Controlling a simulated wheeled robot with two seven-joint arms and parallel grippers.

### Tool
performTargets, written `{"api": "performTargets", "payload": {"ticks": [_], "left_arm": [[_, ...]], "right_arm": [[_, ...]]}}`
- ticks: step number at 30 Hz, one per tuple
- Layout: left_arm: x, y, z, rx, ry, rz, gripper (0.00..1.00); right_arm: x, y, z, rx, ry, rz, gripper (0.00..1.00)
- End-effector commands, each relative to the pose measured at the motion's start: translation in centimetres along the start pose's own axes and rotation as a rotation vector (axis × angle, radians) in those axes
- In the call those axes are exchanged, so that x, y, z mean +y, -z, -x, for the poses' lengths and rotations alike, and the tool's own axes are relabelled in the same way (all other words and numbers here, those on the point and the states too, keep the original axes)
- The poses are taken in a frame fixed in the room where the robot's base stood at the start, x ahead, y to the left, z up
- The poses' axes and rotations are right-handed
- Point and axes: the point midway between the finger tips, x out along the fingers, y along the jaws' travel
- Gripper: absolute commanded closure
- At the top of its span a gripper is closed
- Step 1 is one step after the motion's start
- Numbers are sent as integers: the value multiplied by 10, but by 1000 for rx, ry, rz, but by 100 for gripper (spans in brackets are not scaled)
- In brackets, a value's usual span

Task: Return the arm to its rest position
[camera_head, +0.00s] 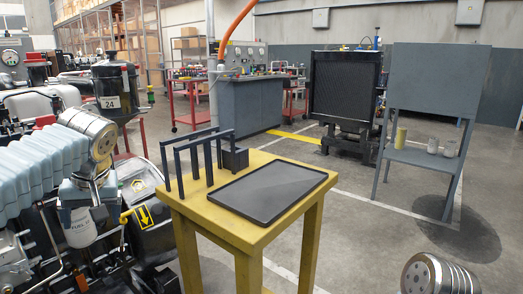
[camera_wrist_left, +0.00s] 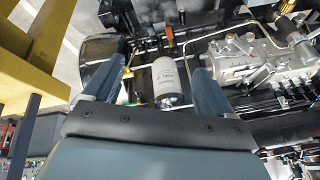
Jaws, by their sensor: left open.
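My left gripper (camera_wrist_left: 159,68) is open, with its two blue-grey fingers apart. A white fuel filter (camera_wrist_left: 167,82) shows between and beyond the fingers in the left wrist view, with gaps on both sides. I cannot tell how far it is from the fingertips. In the head view my left arm's silver wrist joint is at the left, above the engine, and the filter (camera_head: 78,228) shows just below it. The fingers are hard to make out there. My right gripper is out of view.
The engine (camera_head: 40,160) fills the left side. A yellow table (camera_head: 240,232) stands in the middle with a dark tray (camera_head: 272,191), a dark upright frame (camera_head: 165,158) and a small black box (camera_head: 235,159). A grey stand (camera_head: 412,155) stands at right. Floor between is clear.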

Motion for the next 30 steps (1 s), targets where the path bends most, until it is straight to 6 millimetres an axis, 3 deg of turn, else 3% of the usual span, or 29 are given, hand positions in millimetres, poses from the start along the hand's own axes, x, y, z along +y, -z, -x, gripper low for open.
{"api": "performTargets", "payload": {"ticks": [11,17,20,23,26,30], "left_arm": [[58,-10,-56,-31,-63,-141,15],[105,-31,-108,-70,-136,-251,15],[136,-52,-145,-101,-192,-314,15],[169,-88,-192,-151,-268,-380,15],[204,-144,-248,-218,-372,-433,15],[236,-244,-315,-310,-519,-439,15]], "right_arm": [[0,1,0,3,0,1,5],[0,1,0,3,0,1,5],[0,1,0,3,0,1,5],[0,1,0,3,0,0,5],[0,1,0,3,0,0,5],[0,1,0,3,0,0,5]]}}
